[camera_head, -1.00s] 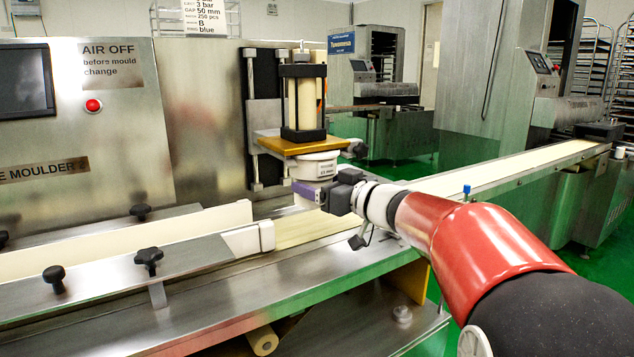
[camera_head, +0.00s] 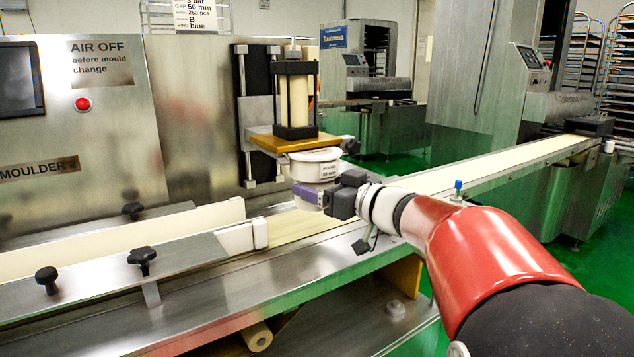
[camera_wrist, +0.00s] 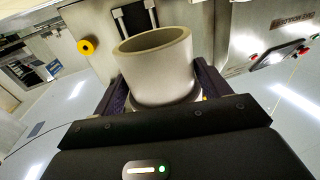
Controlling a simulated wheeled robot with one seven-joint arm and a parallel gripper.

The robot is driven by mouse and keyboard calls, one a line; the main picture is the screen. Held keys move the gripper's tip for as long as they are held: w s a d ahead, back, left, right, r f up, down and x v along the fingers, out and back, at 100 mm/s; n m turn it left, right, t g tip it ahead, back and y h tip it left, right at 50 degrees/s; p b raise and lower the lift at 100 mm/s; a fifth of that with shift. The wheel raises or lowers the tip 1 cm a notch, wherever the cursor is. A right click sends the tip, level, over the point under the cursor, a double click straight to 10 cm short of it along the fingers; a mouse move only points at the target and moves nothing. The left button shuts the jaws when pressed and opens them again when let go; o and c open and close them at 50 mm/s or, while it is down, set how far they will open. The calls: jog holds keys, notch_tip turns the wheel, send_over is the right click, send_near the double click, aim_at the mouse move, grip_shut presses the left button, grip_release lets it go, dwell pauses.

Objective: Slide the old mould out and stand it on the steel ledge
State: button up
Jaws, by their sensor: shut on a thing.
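The old mould (camera_head: 316,165) is a white round piece with a small label, just below the yellow plate (camera_head: 283,142) of the press. My gripper (camera_head: 316,194) is shut on its lower part, with purple fingers around it. In the wrist view the mould (camera_wrist: 156,72) shows as a pale hollow cylinder between the two dark fingers of my gripper (camera_wrist: 160,84), its open rim toward the picture's top. Whether the mould still touches the press is hard to tell. A flat steel ledge (camera_head: 335,262) runs along the front of the belt.
The pale conveyor belt (camera_head: 300,228) passes below the press. A guide rail with a white end block (camera_head: 240,236) and black knobs (camera_head: 142,257) stands at left. A blue-topped knob (camera_head: 458,188) stands beyond my arm. The ledge's front strip is clear.

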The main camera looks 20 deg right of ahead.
jog(key=s+a+p+v, duration=0.1)
jog(key=v, duration=0.6)
jog(key=shift+s, duration=0.25)
dwell(0.3)
jog(key=shift+a+r, duration=0.1)
